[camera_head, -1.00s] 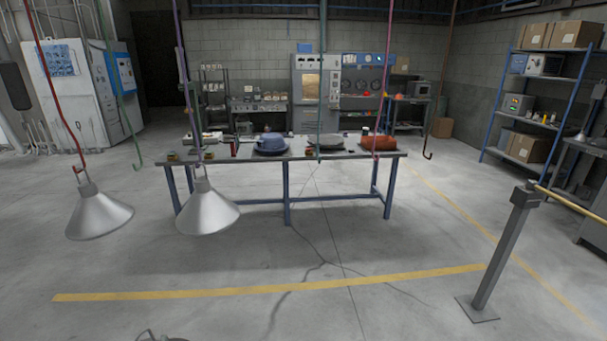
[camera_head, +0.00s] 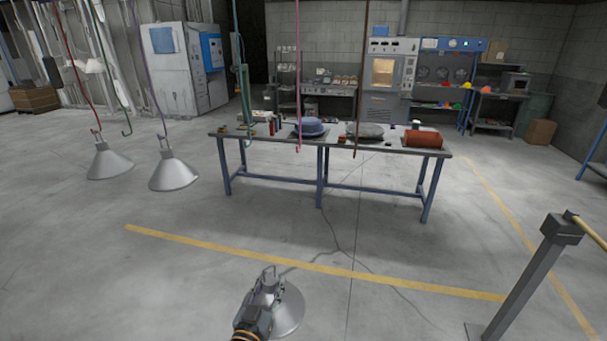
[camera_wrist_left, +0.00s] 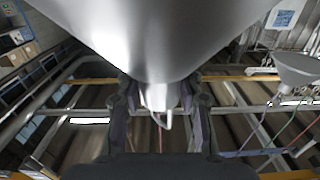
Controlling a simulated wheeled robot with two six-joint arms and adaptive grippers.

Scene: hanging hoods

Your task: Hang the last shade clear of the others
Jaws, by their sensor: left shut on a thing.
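My left gripper (camera_head: 268,290) is at the bottom of the head view, shut on the neck of a grey metal shade (camera_head: 289,316). The shade fills the top of the left wrist view (camera_wrist_left: 160,30), with its neck and small loop (camera_wrist_left: 163,119) between the fingers. Two like shades hang at the left: one (camera_head: 109,164) on a red cord (camera_head: 80,80), one (camera_head: 172,173) on a purple cord (camera_head: 150,80). Empty hooks hang on green (camera_head: 127,128), teal (camera_head: 246,120), pink (camera_head: 298,140) and brown (camera_head: 357,140) cords. My right gripper is out of view.
A grey post with a yellow rail (camera_head: 540,265) stands at the right. The floor in front of the bench is clear.

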